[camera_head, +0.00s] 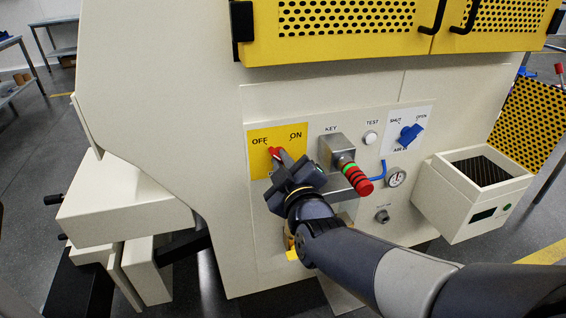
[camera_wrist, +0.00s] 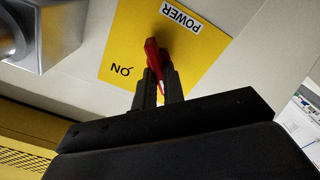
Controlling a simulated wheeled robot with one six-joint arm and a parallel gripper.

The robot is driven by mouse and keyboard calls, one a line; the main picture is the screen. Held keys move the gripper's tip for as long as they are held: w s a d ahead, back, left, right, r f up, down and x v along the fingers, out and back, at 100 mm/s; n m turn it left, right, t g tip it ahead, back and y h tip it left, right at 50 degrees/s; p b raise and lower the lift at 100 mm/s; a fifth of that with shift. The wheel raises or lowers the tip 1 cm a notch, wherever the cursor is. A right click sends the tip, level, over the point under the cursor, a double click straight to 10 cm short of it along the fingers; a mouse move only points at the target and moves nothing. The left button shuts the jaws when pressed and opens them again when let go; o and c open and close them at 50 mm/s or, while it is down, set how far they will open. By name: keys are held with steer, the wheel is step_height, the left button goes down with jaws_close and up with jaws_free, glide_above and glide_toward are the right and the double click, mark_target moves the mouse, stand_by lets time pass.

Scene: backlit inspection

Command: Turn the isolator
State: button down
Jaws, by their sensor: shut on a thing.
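The isolator is a red handle (camera_head: 275,152) on a yellow plate (camera_head: 259,136) marked OFF and ON, on the front of the cream machine. My gripper (camera_head: 279,158) reaches it from below right, and its fingers are shut on the red handle. In the wrist view the red handle (camera_wrist: 153,60) shows between the fingertips (camera_wrist: 158,76), with the yellow plate (camera_wrist: 120,50) behind it and the words ON and POWER upside down. The handle's lower part is hidden by the fingers. In the head view its tip leans toward the OFF side.
Further right are a TEST button (camera_head: 370,138), a blue air valve (camera_head: 410,135), a gauge (camera_head: 395,177) and a cream box (camera_head: 455,205) jutting out.

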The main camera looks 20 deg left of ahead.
stand_by(0.3)
steer(key=c, duration=1.5)
jaws_free()
steer(key=p+v, duration=0.1)
steer(key=v, duration=0.9)
steer(key=shift+s+d+p, duration=0.2)
steer(key=shift+s+p, duration=0.1)
steer(key=shift+s, duration=0.05)
steer(key=b+x, duration=0.1)
steer(key=x, duration=0.9)
steer(key=shift+w+a+b, duration=0.2)
steer(key=shift+w+b, duration=0.1)
steer(key=shift+w, duration=0.05)
